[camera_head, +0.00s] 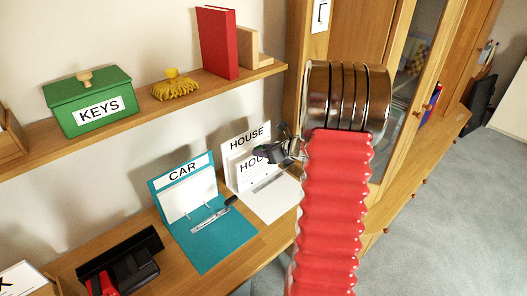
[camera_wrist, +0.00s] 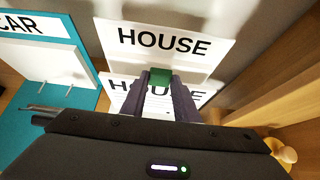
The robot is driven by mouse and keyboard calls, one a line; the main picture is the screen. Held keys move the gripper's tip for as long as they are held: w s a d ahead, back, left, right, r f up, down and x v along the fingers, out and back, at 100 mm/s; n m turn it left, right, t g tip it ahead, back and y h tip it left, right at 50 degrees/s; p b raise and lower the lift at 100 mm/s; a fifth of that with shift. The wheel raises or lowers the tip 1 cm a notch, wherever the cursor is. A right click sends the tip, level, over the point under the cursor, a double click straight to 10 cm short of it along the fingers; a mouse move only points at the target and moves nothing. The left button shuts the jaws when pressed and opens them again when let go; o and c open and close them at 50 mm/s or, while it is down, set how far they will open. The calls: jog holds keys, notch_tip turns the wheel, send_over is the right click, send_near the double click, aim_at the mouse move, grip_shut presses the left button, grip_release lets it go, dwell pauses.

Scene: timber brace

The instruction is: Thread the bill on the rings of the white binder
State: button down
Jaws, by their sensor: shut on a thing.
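The white binder (camera_head: 285,204) stands open on the desk, its back cover marked HOUSE upright; that cover also fills the upper middle of the wrist view (camera_wrist: 165,42). A grey metal bar lies near its fold, but the rings are not clear. The bill (camera_head: 247,171) is a white sheet with HOUSE in black, partly hidden by my gripper, upright in front of the back cover. It also shows in the wrist view (camera_wrist: 120,93). My gripper (camera_head: 266,152) is shut on the bill's upper part. I cannot tell whether the bill touches the rings. Something green shows between the fingertips.
A teal binder marked CAR (camera_head: 223,248) stands open to the left, with a metal bar and dark handle. A black and red device (camera_head: 125,275) sits at lower left. The shelf above holds a green KEYS box (camera_head: 90,103), a yellow object and a red book (camera_head: 217,42).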

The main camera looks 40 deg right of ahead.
aim_at(257, 147)
jog(key=shift+w, duration=1.7)
dwell(1.1)
jog(key=c, duration=1.3)
grip_release()
jog(key=shift+o, duration=0.6)
jog(key=o, duration=0.4)
jog(key=shift+c, duration=0.2)
jog(key=shift+r, duration=0.1)
jog(key=shift+r, duration=3.95)
